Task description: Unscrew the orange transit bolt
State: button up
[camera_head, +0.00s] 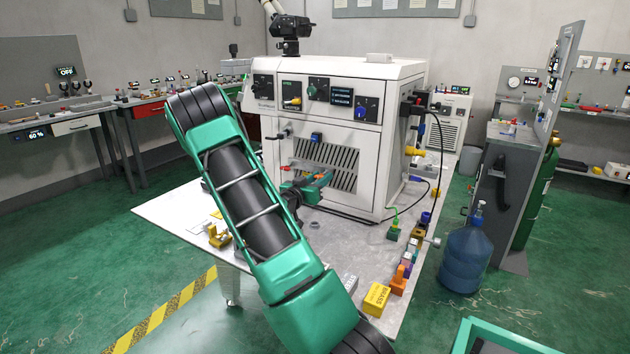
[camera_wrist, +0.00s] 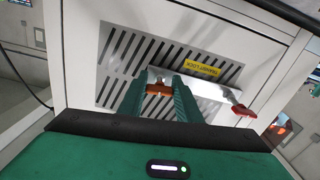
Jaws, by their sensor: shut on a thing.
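The orange transit bolt (camera_wrist: 159,89) shows in the wrist view between the fingertips of my gripper (camera_wrist: 160,84), in front of the slotted vent panel. My gripper is shut on it; the fingers hide its sides. A pale metal bar (camera_wrist: 205,89) runs right from the bolt, with a red piece (camera_wrist: 243,110) at its far end. A yellow label (camera_wrist: 201,68) sits just above the bar. In the head view my gripper (camera_head: 322,182) is at the front of the white machine (camera_head: 330,125), and the bolt cannot be made out clearly.
The machine stands on a pale table (camera_head: 180,212). A yellow box (camera_head: 376,299) and several small coloured parts line the table's right side. A yellow bracket (camera_head: 219,236) lies at left. A blue water bottle (camera_head: 466,252) stands on the floor at right.

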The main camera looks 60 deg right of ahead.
jog(key=n, duration=0.5)
jog(key=shift+w, duration=0.15)
jog(key=shift+r+n, duration=0.1)
jog(key=shift+n, duration=1)
jog(key=n, duration=0.2)
jog(key=shift+n, duration=1)
jog(key=n, duration=0.3)
jog(key=shift+n, duration=0.4)
